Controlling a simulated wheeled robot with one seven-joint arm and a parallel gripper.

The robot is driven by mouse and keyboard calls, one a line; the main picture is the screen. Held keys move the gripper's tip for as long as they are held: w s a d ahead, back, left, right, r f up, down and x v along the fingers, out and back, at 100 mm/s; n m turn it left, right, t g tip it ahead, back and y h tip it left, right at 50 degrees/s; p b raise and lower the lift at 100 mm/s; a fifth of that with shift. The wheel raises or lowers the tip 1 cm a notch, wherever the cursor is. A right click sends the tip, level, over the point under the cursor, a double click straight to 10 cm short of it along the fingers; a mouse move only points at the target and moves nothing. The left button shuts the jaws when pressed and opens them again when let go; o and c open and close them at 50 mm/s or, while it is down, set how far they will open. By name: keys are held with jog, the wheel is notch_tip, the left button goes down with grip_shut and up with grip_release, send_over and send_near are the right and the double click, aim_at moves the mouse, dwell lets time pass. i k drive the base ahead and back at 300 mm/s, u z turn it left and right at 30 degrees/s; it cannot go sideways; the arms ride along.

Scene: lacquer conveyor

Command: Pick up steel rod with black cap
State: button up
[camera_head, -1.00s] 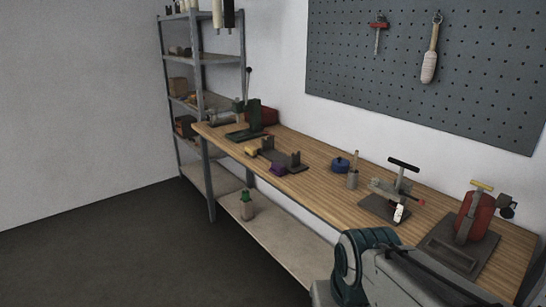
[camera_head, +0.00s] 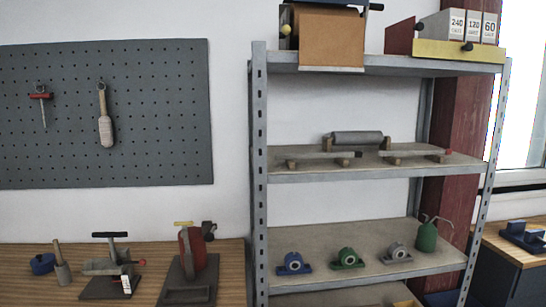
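On the middle shelf of the metal rack, a slim pale grey rod (camera_head: 318,155) lies level across two small wooden blocks. Its right end looks dark, which fits the steel rod with black cap, but it is too small to be sure. A similar rod (camera_head: 412,153) with a red end lies to its right, also on blocks. A thicker grey cylinder (camera_head: 357,138) lies just behind them. My gripper is not in view.
The metal rack (camera_head: 259,200) holds blue, green and grey fixtures and a green can (camera_head: 427,236) on its lower shelf, boxes on top. A workbench (camera_head: 231,270) with tools stands left.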

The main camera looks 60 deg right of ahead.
aim_at(356, 155)
jog(key=z, duration=4.4)
jog(key=i, duration=1.4)
jog(key=u, duration=3.2)
